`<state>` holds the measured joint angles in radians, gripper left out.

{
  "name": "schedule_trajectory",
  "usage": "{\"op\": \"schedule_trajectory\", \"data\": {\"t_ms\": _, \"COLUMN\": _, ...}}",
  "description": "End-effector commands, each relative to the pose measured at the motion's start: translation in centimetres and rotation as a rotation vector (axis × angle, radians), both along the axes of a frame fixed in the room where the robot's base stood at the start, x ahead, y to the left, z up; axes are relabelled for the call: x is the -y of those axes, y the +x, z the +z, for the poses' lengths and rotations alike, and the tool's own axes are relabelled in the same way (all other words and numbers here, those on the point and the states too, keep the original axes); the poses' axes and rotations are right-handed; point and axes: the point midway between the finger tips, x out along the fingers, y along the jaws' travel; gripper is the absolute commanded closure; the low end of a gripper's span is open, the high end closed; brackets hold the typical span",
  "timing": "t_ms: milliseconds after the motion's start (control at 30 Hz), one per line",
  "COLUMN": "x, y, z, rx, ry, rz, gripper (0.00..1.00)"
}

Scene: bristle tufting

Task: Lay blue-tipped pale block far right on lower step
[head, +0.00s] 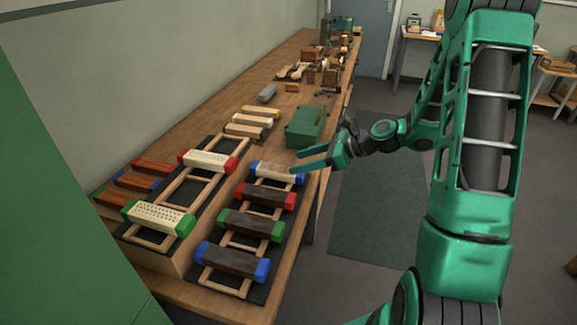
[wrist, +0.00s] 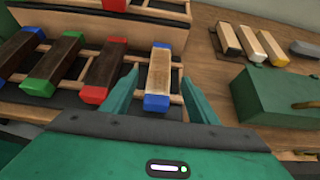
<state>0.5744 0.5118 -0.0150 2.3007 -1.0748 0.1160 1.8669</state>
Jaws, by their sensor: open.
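The blue-tipped pale block (head: 277,172) lies on the rails at the far end of the lower step (head: 228,291). In the wrist view the pale block (wrist: 159,75) is at the right end of its row, with a blue tip at each end. My gripper (head: 294,161) is open at its near end. In the wrist view my gripper (wrist: 160,82) has one finger on each side of the block, with gaps visible. Dark blocks with red (head: 265,195), green (head: 250,223) and blue (head: 233,261) tips lie along the same step.
The upper step (head: 178,258) carries a green-tipped pale block (head: 158,217) and a red-tipped pale block (head: 208,161). A green box (head: 305,127) stands just beyond the lower step. Several loose pale blocks (head: 245,130) lie on the bench behind.

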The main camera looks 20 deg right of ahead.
Motion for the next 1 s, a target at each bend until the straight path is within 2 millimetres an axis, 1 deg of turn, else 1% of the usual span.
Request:
{"op": "schedule_trajectory", "data": {"t_ms": 33, "x": 0.8, "y": -0.5, "z": 0.5, "rx": 0.0, "ry": -0.001, "rz": -0.004, "gripper": 0.46}}
{"op": "schedule_trajectory", "data": {"t_ms": 100, "x": 1.6, "y": -1.1, "z": 1.0, "rx": 0.0, "ry": -0.001, "rz": -0.004, "gripper": 0.46}}
{"op": "schedule_trajectory", "data": {"t_ms": 300, "x": 2.9, "y": -2.1, "z": 2.0, "rx": -0.001, "ry": -0.001, "rz": -0.001, "gripper": 0.46}}
{"op": "schedule_trajectory", "data": {"t_ms": 533, "x": 3.1, "y": -2.4, "z": 2.2, "rx": 0.001, "ry": -0.003, "rz": 0.002, "gripper": 0.46}}
{"op": "schedule_trajectory", "data": {"t_ms": 667, "x": 3.0, "y": -3.2, "z": 2.2, "rx": 0.021, "ry": -0.079, "rz": 0.05, "gripper": 0.46}}
{"op": "schedule_trajectory", "data": {"t_ms": 767, "x": 3.0, "y": -4.9, "z": 2.0, "rx": 0.058, "ry": -0.226, "rz": 0.149, "gripper": 0.46}}
{"op": "schedule_trajectory", "data": {"t_ms": 867, "x": 3.6, "y": -7.5, "z": 1.9, "rx": 0.102, "ry": -0.421, "rz": 0.294, "gripper": 0.46}}
{"op": "schedule_trajectory", "data": {"t_ms": 1000, "x": 5.1, "y": -11.6, "z": 2.2, "rx": 0.146, "ry": -0.67, "rz": 0.513, "gripper": 0.46}}
